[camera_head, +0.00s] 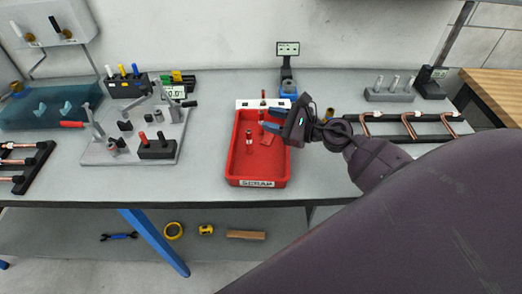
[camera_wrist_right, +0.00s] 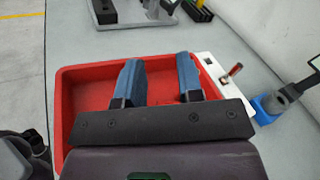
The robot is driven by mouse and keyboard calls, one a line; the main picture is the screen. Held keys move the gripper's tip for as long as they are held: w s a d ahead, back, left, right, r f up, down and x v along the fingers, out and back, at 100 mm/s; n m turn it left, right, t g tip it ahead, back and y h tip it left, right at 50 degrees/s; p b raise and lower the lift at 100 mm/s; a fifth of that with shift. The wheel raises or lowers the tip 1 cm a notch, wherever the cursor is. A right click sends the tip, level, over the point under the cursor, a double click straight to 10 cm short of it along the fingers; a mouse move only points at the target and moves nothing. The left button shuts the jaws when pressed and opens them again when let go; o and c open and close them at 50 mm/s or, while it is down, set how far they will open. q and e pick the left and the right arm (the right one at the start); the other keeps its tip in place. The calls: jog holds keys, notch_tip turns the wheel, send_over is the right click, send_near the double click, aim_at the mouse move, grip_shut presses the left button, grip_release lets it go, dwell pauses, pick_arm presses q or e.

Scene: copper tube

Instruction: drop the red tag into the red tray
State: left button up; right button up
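The red tray (camera_head: 239,164), labelled SCRAP, sits near the middle of the bench; its rim shows in the right wrist view (camera_wrist_right: 62,110). My right gripper (camera_head: 267,120) is over the tray's right part, its two blue fingers apart. In the right wrist view the fingers (camera_wrist_right: 160,72) are wide apart, with only red tray surface visible between them. A small red piece (camera_head: 266,140), possibly the red tag, shows against the tray below the fingertips; whether it touches the floor is unclear. A small metal and copper fitting (camera_head: 249,138) is in the tray. My left gripper is out of view.
A white panel (camera_head: 243,103) with an upright copper-coloured piece stands at the tray's back edge. A blue-based device with a display (camera_head: 288,50) is behind it. A clamp fixture plate (camera_head: 100,154) lies left; a rack of bent copper tubes (camera_head: 410,127) is right.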

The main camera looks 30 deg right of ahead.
jog(key=b+v, duration=0.2)
jog(key=v, duration=0.5)
jog(key=shift+s+d, duration=0.2)
jog(key=shift+s, duration=0.15)
